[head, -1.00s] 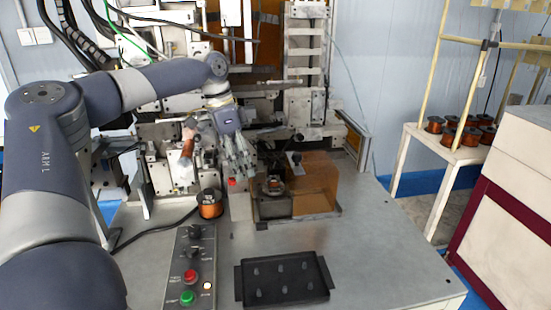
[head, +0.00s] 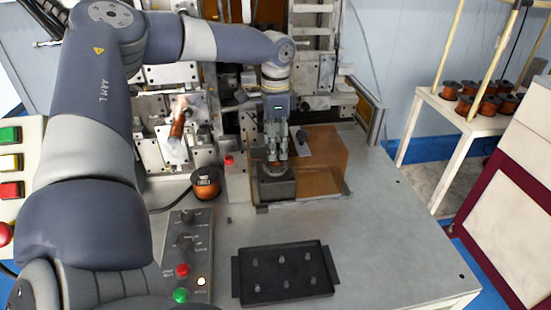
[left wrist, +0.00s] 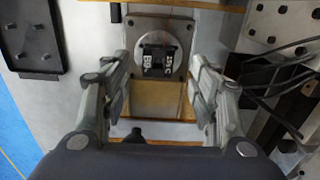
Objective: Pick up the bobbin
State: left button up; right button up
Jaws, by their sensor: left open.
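The bobbin (left wrist: 158,61) is a small dark piece with pale markings in the left wrist view, seated on a round grey plate of a fixture. In the head view, the fixture block (head: 276,187) stands at the front of the amber box, and my gripper mostly hides the bobbin there. My left gripper (head: 276,157) points down just above the fixture. In the left wrist view, the fingers of the left gripper (left wrist: 160,78) are spread apart, with the bobbin in line with the gap between them. They appear empty. My right gripper is not in view.
An amber see-through box (head: 323,165) stands right beside the fixture. A copper wire spool (head: 206,184) and a button panel (head: 186,250) are to its left. A black tray with several pegs (head: 246,271) lies in front. The bench top at right is clear.

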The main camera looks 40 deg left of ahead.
aim_at(275, 162)
pick_arm(q)
jog(key=f, duration=0.1)
jog(key=f+p, duration=0.1)
jog(key=f, duration=0.1)
jog(key=shift+s+a+f, duration=0.1)
jog(key=shift+s+f, duration=0.05)
jog(key=shift+s, duration=0.2)
jog(key=shift+w+f, duration=0.1)
jog(key=shift+f, duration=0.15)
jog(key=c, duration=1.1)
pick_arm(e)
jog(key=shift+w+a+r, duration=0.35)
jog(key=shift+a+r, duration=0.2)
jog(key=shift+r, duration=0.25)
pick_arm(q)
jog(key=shift+r, duration=0.1)
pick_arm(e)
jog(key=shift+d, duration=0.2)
pick_arm(q)
jog(key=shift+r, duration=0.1)
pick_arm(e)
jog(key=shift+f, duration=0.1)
